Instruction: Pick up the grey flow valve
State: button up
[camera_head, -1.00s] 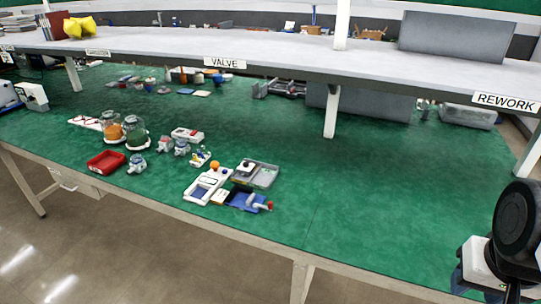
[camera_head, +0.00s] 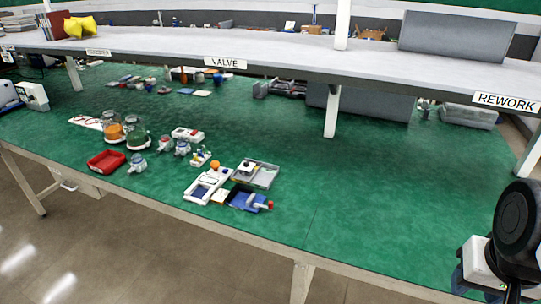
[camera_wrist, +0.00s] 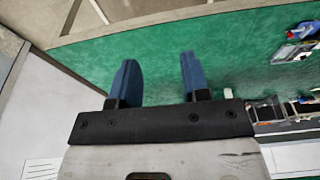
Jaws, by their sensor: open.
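No single piece can be surely told as the grey flow valve at this size. A small grey piece with a red end (camera_head: 258,204) lies on a blue mat near the bench's front edge. Small grey-and-blue pieces stand further left, one beside the red tray (camera_head: 137,163) and two behind it (camera_head: 182,148). My gripper (camera_wrist: 158,80) shows in the wrist view with its two blue fingers apart and nothing between them. It is over the green bench top, away from the parts, which show only at that view's right edge.
A red tray (camera_head: 106,161), two jars with orange and green contents (camera_head: 113,131), a white device (camera_head: 207,186) and a grey tray (camera_head: 265,176) crowd the left and middle. A shelf (camera_head: 290,48) on posts overhangs the back. The green mat (camera_head: 380,190) is clear at right.

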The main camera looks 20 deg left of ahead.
jog(key=shift+o, duration=0.4)
jog(key=o, duration=0.6)
jog(key=shift+c, duration=0.2)
jog(key=w+a+f+m+g+y, duration=0.15)
jog(key=w+a+m+y, duration=0.25)
jog(key=w+a, duration=1.15)
jog(key=w+a+f+m+g+y, duration=0.1)
jog(key=w+a+f+m+y, duration=0.25)
jog(key=w+a, duration=1.15)
jog(key=w+a+f+m+y, duration=0.2)
jog(key=w+a+f+m, duration=0.1)
jog(key=w+a+f, duration=0.4)
jog(key=w+a+f+m+y, duration=0.2)
jog(key=w+a+f+m, duration=0.1)
jog(key=w+a+f, duration=0.4)
jog(key=w+a+f+m+y, duration=0.2)
jog(key=w+a+f+m, duration=0.2)
jog(key=w+a+f, duration=0.3)
jog(key=shift+w+x, duration=0.2)
jog(key=shift+x, duration=1.25)
jog(key=shift+w+x, duration=0.2)
jog(key=shift+x, duration=1.25)
jog(key=shift+w+a+f, duration=0.1)
jog(key=shift+a+f, duration=0.1)
jog(key=shift+f, duration=0.1)
